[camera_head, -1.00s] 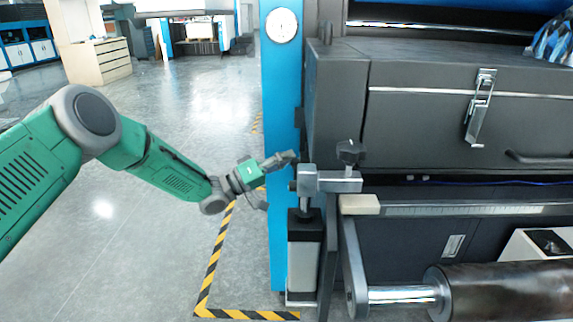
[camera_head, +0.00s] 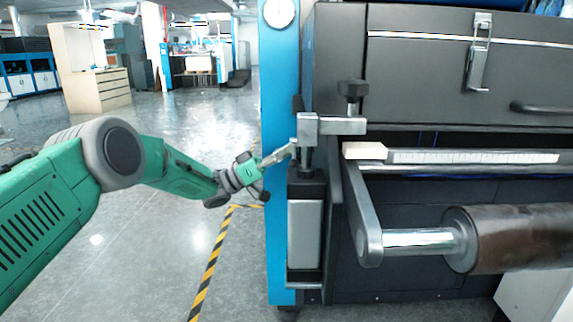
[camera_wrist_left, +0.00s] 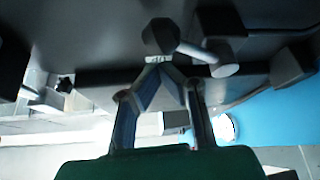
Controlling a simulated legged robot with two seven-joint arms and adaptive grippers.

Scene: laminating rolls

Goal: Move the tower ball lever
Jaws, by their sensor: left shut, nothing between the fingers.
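My left gripper (camera_head: 291,149) is shut and empty. In the head view its pale fingertips are at the left side of a grey metal block (camera_head: 308,127) on top of the blue tower's side. Whether they touch it I cannot tell. In the left wrist view the fingertips (camera_wrist_left: 163,62) meet just below a dark rounded knob (camera_wrist_left: 160,36). A short rod (camera_wrist_left: 200,52) runs from this knob to a round end. This looks like the ball lever; in the head view I cannot pick it out clearly. My right gripper is not in view.
A black knob (camera_head: 352,89) stands on the block's arm. The blue column (camera_head: 276,80) and dark machine cabinet (camera_head: 430,75) rise close by. A large roll (camera_head: 510,238) sits at the lower right. The floor (camera_head: 120,240) on the left is open, with yellow-black tape.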

